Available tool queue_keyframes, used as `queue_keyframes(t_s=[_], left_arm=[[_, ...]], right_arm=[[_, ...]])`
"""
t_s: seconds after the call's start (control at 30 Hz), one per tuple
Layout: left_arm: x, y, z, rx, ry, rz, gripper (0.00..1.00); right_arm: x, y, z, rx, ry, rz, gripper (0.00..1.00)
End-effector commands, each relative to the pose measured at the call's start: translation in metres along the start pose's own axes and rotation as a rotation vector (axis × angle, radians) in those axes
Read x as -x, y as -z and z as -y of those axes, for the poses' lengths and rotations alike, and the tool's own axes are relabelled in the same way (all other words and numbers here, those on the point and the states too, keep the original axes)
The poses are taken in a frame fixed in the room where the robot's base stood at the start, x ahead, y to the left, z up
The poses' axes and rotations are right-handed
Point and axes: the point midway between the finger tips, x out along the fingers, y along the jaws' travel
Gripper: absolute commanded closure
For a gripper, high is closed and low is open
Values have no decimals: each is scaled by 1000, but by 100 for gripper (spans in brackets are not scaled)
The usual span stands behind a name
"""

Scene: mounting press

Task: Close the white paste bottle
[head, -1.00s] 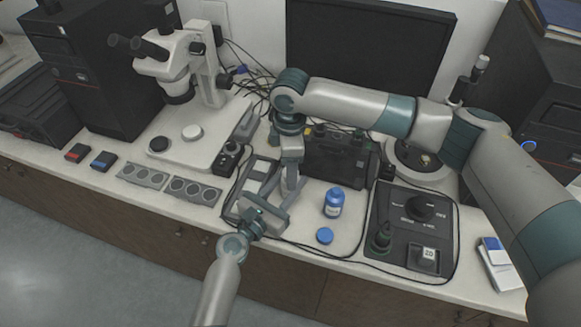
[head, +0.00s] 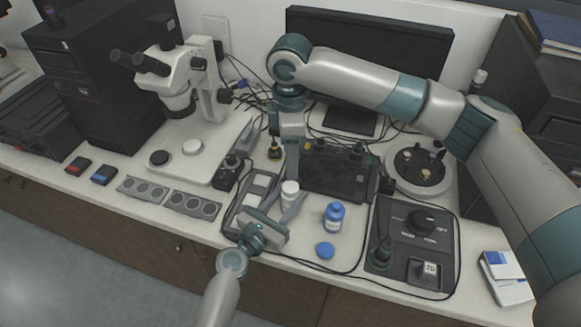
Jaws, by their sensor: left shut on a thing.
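A small white bottle (head: 289,192) shows between my two grippers near the front of the bench; its top is pale, and I cannot tell whether a cap is on it. My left gripper (head: 286,212) comes from the front edge and is shut on the white bottle's lower part, which its fingers partly hide. My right gripper (head: 291,172) points down just above the bottle's top. Its fingers are seen nearly edge-on, so their opening is unclear. A blue bottle (head: 333,216) stands to the right, and a flat blue disc like a cap (head: 325,250) lies in front of it.
A grey tray (head: 238,217) lies beside the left gripper, with a dark box (head: 340,172) behind. A black control unit (head: 411,246) is at right, its cable looping along the front edge. A microscope (head: 180,90) stands at left. Bare bench surrounds the blue bottle.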

Motion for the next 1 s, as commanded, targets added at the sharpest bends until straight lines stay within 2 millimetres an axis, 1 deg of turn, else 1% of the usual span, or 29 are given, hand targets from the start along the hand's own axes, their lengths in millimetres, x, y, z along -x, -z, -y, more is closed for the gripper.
queue_keyframes(t_s=[0.03,0.1,0.2,0.5,0.53,0.57,0.6,0.63,1.0], left_arm=[[0,0,0,0,0,0,100],[0,0,0,0,0,0,100],[0,0,0,0,0,0,100],[0,0,0,0,0,0,100],[0,0,0,0,0,0,61],[0,0,0,0,0,0,53],[0,0,0,0,0,0,44],[0,0,0,0,0,0,41],[2,0,0,0,0,0,41]], right_arm=[[6,0,0,1,-1,-1,46],[13,0,0,1,-1,-1,46],[18,0,0,1,0,0,46],[20,0,0,0,0,0,46],[20,0,0,0,0,0,46],[20,0,0,0,1,0,46],[20,0,0,0,1,0,46],[20,0,0,0,1,0,46],[19,0,0,0,1,0,46]])
